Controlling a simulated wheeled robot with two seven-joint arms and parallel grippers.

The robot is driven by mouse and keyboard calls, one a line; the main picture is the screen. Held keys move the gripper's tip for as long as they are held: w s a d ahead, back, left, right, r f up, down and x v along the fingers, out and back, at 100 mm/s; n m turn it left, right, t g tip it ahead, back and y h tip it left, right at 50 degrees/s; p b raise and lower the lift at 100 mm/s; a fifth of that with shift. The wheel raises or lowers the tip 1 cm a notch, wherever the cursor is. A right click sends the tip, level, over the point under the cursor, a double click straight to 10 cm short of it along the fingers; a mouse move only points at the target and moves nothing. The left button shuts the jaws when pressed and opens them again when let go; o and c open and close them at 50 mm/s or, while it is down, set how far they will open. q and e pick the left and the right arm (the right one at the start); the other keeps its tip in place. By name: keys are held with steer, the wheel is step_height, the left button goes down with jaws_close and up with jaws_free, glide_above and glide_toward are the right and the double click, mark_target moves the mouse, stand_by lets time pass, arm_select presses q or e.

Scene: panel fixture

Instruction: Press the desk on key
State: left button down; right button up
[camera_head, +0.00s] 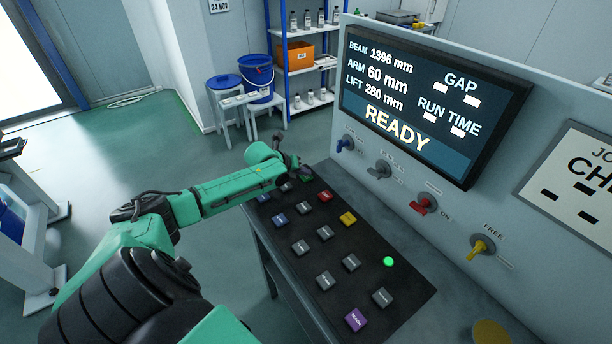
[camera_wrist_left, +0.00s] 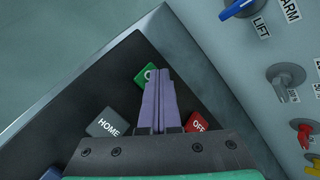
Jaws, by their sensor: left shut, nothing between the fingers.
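The desk on key is a green key (camera_wrist_left: 146,74) at the far corner of the dark key desk (camera_head: 392,287). In the left wrist view only part of it and one letter show; my fingers cover the rest. My left gripper (camera_wrist_left: 160,82) is shut and empty, its purple-grey fingertips overlapping the green key's edge in that view. I cannot tell whether they touch it. In the head view my left gripper (camera_head: 301,172) is over the desk's far end. A grey HOME key (camera_wrist_left: 105,122) and a red OFF key (camera_wrist_left: 199,122) lie on either side of the fingers.
An upright panel with knobs, such as a red one (camera_head: 424,206), and a screen (camera_head: 430,100) reading READY rises along the desk's right side.

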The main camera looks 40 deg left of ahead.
mark_target(304, 178)
arm_select(q)
steer(key=shift+r+p, duration=0.45)
steer(key=shift+r, duration=0.3)
steer(key=shift+r, duration=0.1)
step_height(304, 178, up, 5)
steer(key=p, duration=0.4)
stand_by(0.4)
